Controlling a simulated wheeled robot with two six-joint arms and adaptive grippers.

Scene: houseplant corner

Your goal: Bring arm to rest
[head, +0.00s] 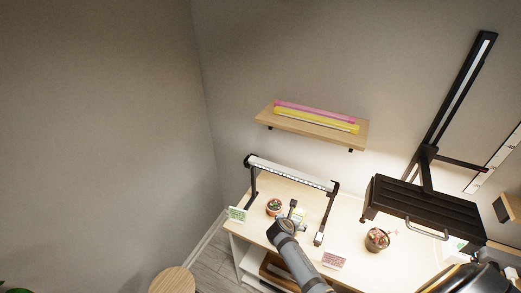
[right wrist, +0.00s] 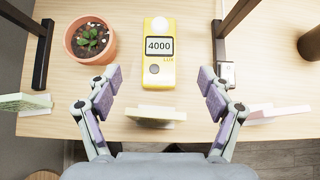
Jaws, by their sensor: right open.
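My right arm comes up from the bottom of the head view, with its gripper (head: 291,215) over the table beneath the lamp bar. In the right wrist view that gripper (right wrist: 159,82) is open and empty, its two fingers spread wide. A yellow light meter (right wrist: 159,72) reading 4000 lies ahead, between the fingers in the picture. A terracotta pot with a small green plant (right wrist: 88,42) stands to its left; it also shows in the head view (head: 274,207). My left gripper is in neither view.
A lamp with a white light bar (head: 290,172) stands on the wooden table (head: 345,215) on two black posts. Small cards (head: 237,214) (head: 334,261) stand near the front edge. Another potted plant (head: 377,240) sits right, below a black fixture (head: 425,208). A shelf (head: 312,132) holds pink and yellow tubes.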

